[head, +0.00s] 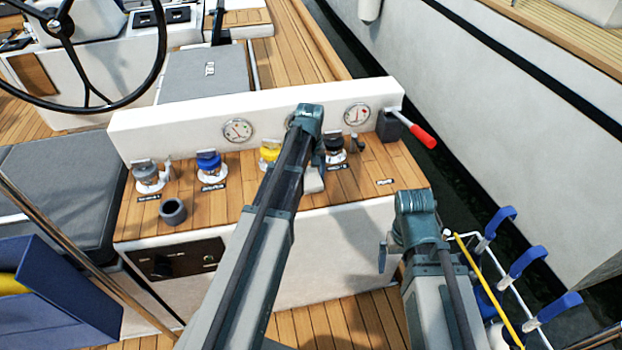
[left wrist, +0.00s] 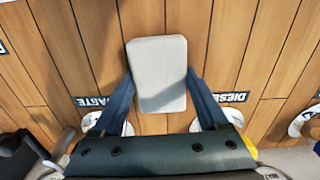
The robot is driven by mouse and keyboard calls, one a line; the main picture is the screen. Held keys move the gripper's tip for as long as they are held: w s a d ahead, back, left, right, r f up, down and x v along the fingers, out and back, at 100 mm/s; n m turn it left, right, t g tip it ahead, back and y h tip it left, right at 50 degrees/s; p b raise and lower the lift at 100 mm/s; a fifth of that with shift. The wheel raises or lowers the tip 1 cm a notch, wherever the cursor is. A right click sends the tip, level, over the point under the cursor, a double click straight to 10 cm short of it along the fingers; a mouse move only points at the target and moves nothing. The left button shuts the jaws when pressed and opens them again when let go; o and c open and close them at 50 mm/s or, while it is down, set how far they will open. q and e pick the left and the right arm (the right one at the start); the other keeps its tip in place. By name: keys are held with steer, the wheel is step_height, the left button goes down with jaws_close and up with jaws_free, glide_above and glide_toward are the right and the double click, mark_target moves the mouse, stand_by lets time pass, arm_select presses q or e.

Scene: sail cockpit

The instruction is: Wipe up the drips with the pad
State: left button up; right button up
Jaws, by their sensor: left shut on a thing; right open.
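My left gripper (head: 317,165) is over the wooden top of the console, right of the yellow-capped fitting. It is shut on the pad (left wrist: 157,75), a pale grey rounded block between the two blue fingers in the left wrist view. The pad also shows in the head view (head: 314,183), partly behind my arm. I cannot tell whether it touches the wood. I can make out no drips on the visible planks; my left arm hides part of the top. My right gripper (head: 384,254) is only partly visible beside my right arm, in front of the console, open and apart from the pad.
Grey, blue, yellow and black capped fittings (head: 208,163) stand along the wooden top (head: 235,193). A dark grey cup (head: 173,211) stands at its left front. A red-handled lever (head: 422,135) sticks out at the right end. A low white wall with gauges (head: 237,130) backs the top.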

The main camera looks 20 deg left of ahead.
mark_target(313, 186)
arm_select(q)
steer(key=shift+w+a+f, duration=0.1)
steer(key=shift+w+a, duration=0.35)
steer(key=shift+w, duration=0.3)
steer(key=shift+w+a, duration=0.45)
steer(key=shift+w, duration=0.25)
steer(key=shift+s+d, duration=0.5)
steer(key=shift+s, duration=0.3)
steer(key=shift+s+d, duration=0.45)
steer(key=shift+s, duration=0.3)
steer(key=shift+s+d, duration=0.5)
steer(key=shift+s, duration=0.3)
steer(key=shift+s+d, duration=0.5)
steer(key=shift+s, duration=0.25)
steer(key=shift+s, duration=0.1)
